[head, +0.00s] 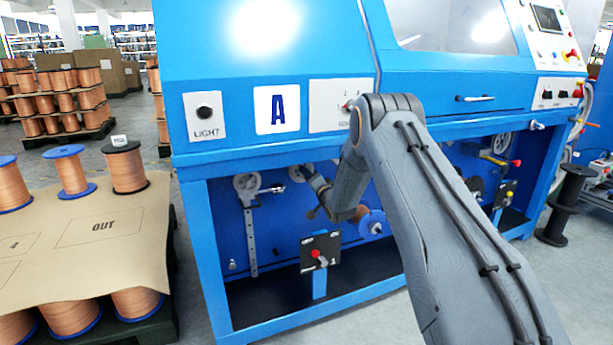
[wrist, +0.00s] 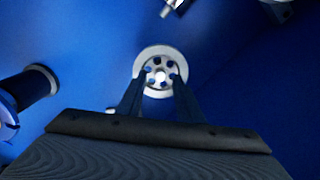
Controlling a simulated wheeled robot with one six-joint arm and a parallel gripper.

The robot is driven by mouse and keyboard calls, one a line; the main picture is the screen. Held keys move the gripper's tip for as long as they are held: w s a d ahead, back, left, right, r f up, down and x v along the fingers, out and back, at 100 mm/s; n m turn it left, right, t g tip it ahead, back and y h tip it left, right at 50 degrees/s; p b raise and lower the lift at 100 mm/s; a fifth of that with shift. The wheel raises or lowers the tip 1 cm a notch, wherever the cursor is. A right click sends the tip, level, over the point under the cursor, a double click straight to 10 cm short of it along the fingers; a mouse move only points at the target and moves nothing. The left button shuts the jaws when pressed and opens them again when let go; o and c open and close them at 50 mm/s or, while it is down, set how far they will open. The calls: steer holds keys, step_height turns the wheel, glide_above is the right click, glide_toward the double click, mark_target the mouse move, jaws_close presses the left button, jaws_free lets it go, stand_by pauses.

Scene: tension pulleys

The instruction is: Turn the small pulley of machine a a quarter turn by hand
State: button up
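Machine a is the blue cabinet with the letter A (head: 277,110) on its front. In its open lower bay, a small white pulley (head: 296,173) is partly hidden behind my gripper (head: 308,172). In the wrist view, the white pulley (wrist: 160,51) with several holes faces the camera. My gripper (wrist: 161,74) is open there, with its two fingers apart and overlapping the pulley's face. I cannot tell whether the fingertips touch it.
Another white wheel (head: 246,182) sits to the left above a slotted bar (head: 251,240). A black box with a red knob (head: 318,252) stands below my gripper. A spool (head: 371,222) is to the right. Copper spools on a pallet (head: 130,166) stand left of the machine.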

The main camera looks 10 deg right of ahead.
steer(key=p+v, duration=0.1)
steer(key=v, duration=0.5)
steer(key=shift+s, duration=0.25)
